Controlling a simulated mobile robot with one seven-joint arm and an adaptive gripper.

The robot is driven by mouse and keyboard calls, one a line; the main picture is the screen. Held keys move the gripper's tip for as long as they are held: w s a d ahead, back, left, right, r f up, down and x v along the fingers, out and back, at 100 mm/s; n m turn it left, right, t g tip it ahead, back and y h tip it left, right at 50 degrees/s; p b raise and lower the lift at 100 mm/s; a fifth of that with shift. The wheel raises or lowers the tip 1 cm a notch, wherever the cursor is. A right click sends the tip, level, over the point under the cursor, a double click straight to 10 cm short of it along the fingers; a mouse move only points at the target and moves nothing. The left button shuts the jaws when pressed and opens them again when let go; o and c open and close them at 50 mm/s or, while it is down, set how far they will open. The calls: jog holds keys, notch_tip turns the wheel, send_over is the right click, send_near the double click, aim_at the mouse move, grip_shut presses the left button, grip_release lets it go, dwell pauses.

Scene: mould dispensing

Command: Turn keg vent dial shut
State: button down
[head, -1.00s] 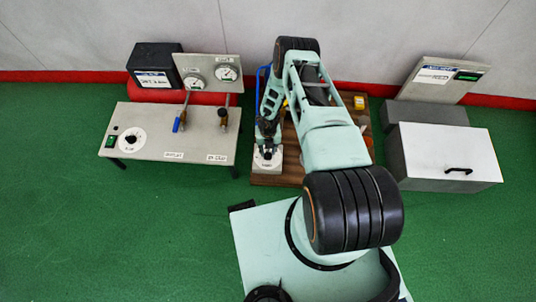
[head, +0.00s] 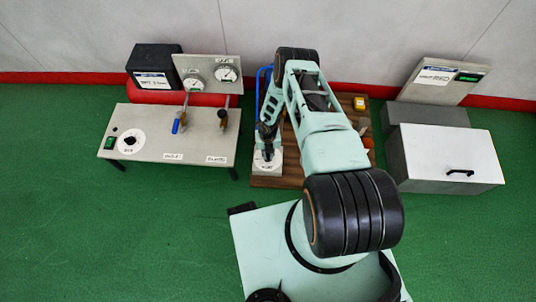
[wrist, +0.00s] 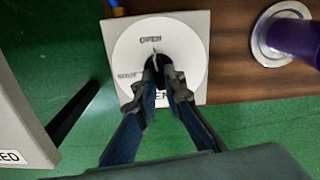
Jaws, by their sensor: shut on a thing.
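The vent dial is a white round face (wrist: 192,42) on a pale square plate at the edge of a brown wooden board, marked OPEN at the top and SHUT at the left. My gripper (wrist: 160,72) is shut on the small black knob (wrist: 157,62) at the centre of the dial. The knob's pale pointer line is up near OPEN. The fingers hide the lower part of the face. In the head view the dial's plate (head: 267,167) sits below my gripper (head: 267,148), too small to read.
A purple cylinder (wrist: 297,40) stands on a metal ring right of the dial. A grey panel table (head: 165,145) with gauges (head: 227,73) and valves stands to the left. A grey box with a black handle (head: 450,160) stands to the right. Green floor lies in front.

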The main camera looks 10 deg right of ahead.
jog(key=shift+f+n+b, duration=0.1)
jog(key=shift+n+b, duration=0.2)
jog(key=shift+b, duration=0.1)
jog(key=n+b, duration=0.3)
jog(key=b, duration=0.1)
jog(key=shift+d+f, duration=0.1)
jog(key=shift+f, duration=0.1)
jog(key=n+b, duration=0.3)
jog(key=n, duration=0.2)
jog(key=shift+r+b, duration=0.1)
jog(key=shift+b, duration=0.2)
jog(key=n, duration=0.4)
jog(key=shift+w+d+r+n+b, duration=0.1)
jog(key=shift+r+n+b, duration=0.05)
jog(key=shift+n+b, duration=0.2)
jog(key=n, duration=0.4)
jog(key=shift+n, duration=0.25)
jog(key=c, duration=2)
grip_release()
